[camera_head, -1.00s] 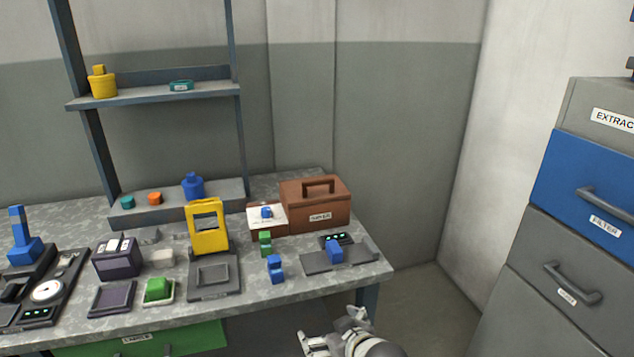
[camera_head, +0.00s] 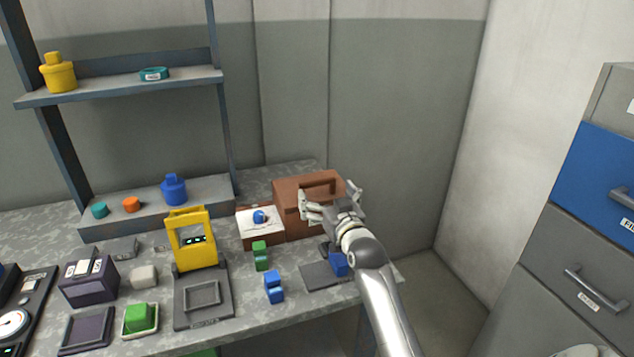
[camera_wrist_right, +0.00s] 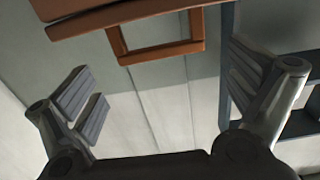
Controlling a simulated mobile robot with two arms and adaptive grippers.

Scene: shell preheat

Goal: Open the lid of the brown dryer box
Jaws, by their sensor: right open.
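The brown dryer box (camera_head: 292,218) stands at the back right of the table, its lid down and its handle on top. My right gripper (camera_head: 330,198) is in front of the box's right part and hides its label and part of the handle. In the right wrist view the brown handle (camera_wrist_right: 158,54) shows between and beyond the open fingers (camera_wrist_right: 165,95), with the box lid (camera_wrist_right: 110,14) at the top edge. The fingers are apart, with nothing between them; I cannot tell whether they touch the box. My left gripper is not in view.
A white-topped panel with a blue knob (camera_head: 259,217) adjoins the box on the left. Green (camera_head: 261,255) and blue (camera_head: 274,288) blocks stand in front. A yellow frame device (camera_head: 193,240) is further left. Shelves (camera_head: 120,86) rise behind; drawers (camera_head: 588,230) stand at right.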

